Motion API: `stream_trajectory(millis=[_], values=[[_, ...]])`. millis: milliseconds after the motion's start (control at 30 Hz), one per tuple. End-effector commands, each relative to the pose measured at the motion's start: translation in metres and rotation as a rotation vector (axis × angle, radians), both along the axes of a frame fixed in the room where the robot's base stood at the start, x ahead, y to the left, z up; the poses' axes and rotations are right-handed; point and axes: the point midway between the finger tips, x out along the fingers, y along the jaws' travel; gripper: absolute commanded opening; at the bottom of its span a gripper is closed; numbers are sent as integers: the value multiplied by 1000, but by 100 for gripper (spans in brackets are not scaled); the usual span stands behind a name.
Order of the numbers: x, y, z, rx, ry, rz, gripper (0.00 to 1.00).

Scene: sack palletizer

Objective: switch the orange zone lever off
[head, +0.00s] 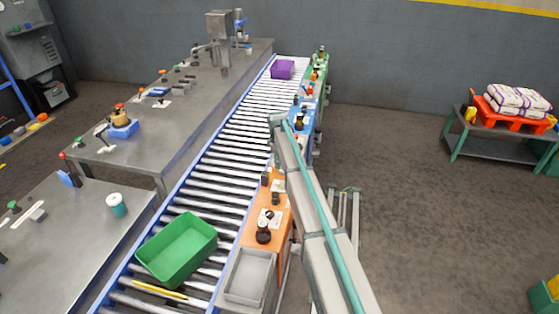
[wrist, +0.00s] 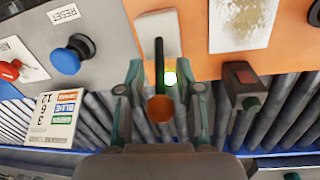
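The orange zone panel (wrist: 205,62) fills the upper middle of the wrist view; an orange panel (head: 251,222) also shows beside the conveyor in the head view. Its lever (wrist: 159,62) has a white base plate, a black shaft and a brown-orange knob (wrist: 159,108), pointing down the picture toward me. A small green light (wrist: 170,78) glows beside the shaft. My gripper (wrist: 165,82) is open, with one teal finger on each side of the lever. Whether either finger touches it, I cannot tell. In the head view my arm hides the gripper.
A blue reset button (wrist: 73,54) and a number sign (wrist: 55,118) are at left. The roller conveyor (head: 215,165) carries a green tote (head: 178,250) and a purple tote (head: 283,69).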

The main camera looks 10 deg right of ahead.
Motion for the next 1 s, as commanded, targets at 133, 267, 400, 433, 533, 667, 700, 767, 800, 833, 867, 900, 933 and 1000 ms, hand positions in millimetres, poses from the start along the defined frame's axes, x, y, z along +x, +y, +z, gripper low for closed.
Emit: stream_trajectory(millis=[133, 267, 400, 433, 533, 667, 700, 767, 800, 833, 867, 900, 933, 1000], values=[[0, 0, -1, -1, -1, 0, 35], [0, 0, -1, 0, 0, 0, 35], [0, 0, -1, 0, 0, 0, 12], [0, 0, -1, 0, 0, 0, 7], [0, 0, -1, 0, 0, 0, 0], [0, 0, 0, -1, -1, 0, 0], [0, 0, 0, -1, -1, 0, 0], [0, 0, 0, -1, -1, 0, 0], [0, 0, 0, 0, -1, 0, 0], [0, 1, 0, 1, -2, 1, 0], [0, 2, 0, 3, -3, 1, 0], [0, 4, 0, 5, -4, 4, 0], [0, 6, 0, 9, -6, 6, 0], [0, 13, 0, 21, -12, 14, 0]])
